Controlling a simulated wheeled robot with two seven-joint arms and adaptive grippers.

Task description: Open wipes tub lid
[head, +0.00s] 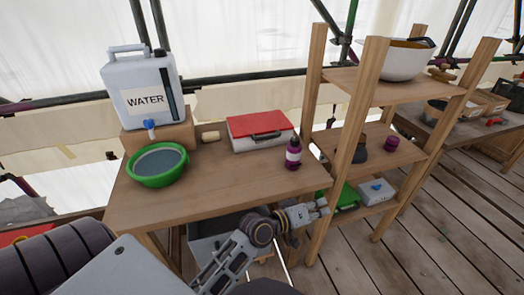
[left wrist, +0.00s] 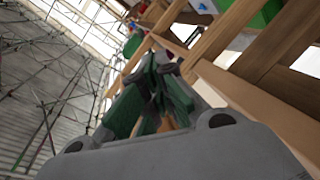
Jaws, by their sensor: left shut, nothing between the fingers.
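A white box with a blue patch on top (head: 377,191) sits on the low shelf of the wooden rack and looks like the wipes tub. Its top looks closed, but it is too small to be sure. A bit of white with blue (left wrist: 203,6), perhaps the same tub, shows at the top edge of the left wrist view. My left gripper (head: 322,207) is shut and empty, beside the rack's front post and left of the tub, apart from it. Its fingers (left wrist: 163,78) also show in the left wrist view. My right gripper is out of view.
A green box (head: 345,197) sits left of the tub, partly behind the rack post (head: 323,225). The table (head: 220,197) holds a water jug (head: 142,90), a green basin (head: 136,179), a red-lidded case (head: 258,125) and a purple bottle (head: 293,155). The floor at right is clear.

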